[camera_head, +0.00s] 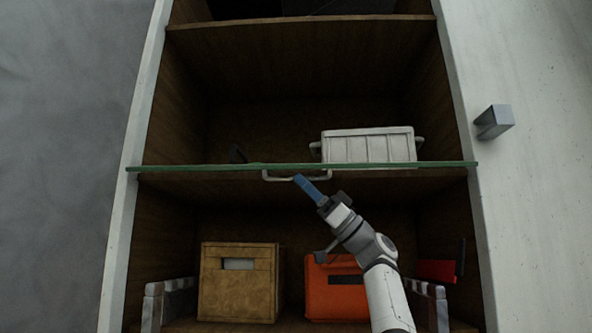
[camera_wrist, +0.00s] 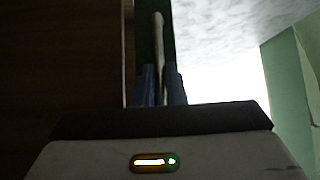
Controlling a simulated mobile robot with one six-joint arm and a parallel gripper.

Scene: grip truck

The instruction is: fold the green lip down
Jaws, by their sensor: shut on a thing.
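The green lip (camera_head: 210,167) runs edge-on across the cabinet at the middle shelf's front, seen as a thin horizontal strip. A pale bar handle (camera_head: 283,178) is fixed on its near side. My gripper (camera_head: 300,180) is at the right end of the handle, its blue fingers shut on it. In the wrist view the blue fingers (camera_wrist: 160,90) close around the pale handle (camera_wrist: 158,35), with a dark green strip of the lip (camera_wrist: 142,50) beside it. The fingertips' exact contact is partly hidden.
A white crate (camera_head: 368,147) stands on the shelf behind the lip. Below are a tan box (camera_head: 238,283) and an orange box (camera_head: 336,288). A grey block (camera_head: 494,121) sticks out from the right white panel (camera_head: 530,220). The shelf's left part is mostly clear.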

